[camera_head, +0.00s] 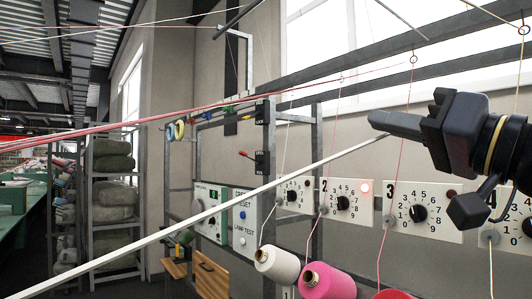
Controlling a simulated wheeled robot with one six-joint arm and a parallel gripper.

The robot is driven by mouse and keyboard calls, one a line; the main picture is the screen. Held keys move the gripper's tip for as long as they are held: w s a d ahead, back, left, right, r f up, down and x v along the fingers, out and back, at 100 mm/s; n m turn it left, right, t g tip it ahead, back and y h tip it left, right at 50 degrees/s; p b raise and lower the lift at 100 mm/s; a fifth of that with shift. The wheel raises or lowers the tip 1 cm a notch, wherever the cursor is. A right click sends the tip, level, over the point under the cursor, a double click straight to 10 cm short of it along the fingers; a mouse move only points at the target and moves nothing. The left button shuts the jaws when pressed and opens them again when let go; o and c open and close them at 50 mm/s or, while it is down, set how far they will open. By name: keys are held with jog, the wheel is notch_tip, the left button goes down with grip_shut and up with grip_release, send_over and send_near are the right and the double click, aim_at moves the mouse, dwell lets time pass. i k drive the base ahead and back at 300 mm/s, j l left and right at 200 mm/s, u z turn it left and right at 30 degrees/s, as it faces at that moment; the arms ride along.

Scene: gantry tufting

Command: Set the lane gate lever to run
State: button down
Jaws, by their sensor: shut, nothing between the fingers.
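My gripper (374,119) is at the upper right, shut and empty, with its fingers pointing left. It is in front of the numbered dial panels and touches nothing that I can see. A small black plate with a red-tipped lever (247,155) is on the rack left of centre; the lever points left and slightly up. Its lettering is too small to read. Above it is another dark plate (262,112) that seems to read LOCK. I cannot tell for sure which is the lane gate lever. My gripper is well to the right of both.
A white panel (241,218) has a blue button and LAMP TEST lettering. Dial panel 2 (365,205) has a lit red lamp. White (277,263) and pink (328,281) yarn cones stand below. Yarns and a long pale rod (200,222) cross the space before the rack.

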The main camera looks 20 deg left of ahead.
aim_at(244, 154)
jog(key=i+j, duration=0.25)
jog(key=i+j+z, duration=0.1)
jog(key=j, duration=0.3)
jog(key=i+j, duration=0.35)
jog(key=i+j+z, duration=0.1)
jog(key=i+j, duration=0.35)
jog(key=j, duration=0.25)
jog(key=i+j+z, duration=0.1)
jog(key=j, duration=0.25)
jog(key=i+j, duration=0.3)
jog(key=j+z, duration=0.05)
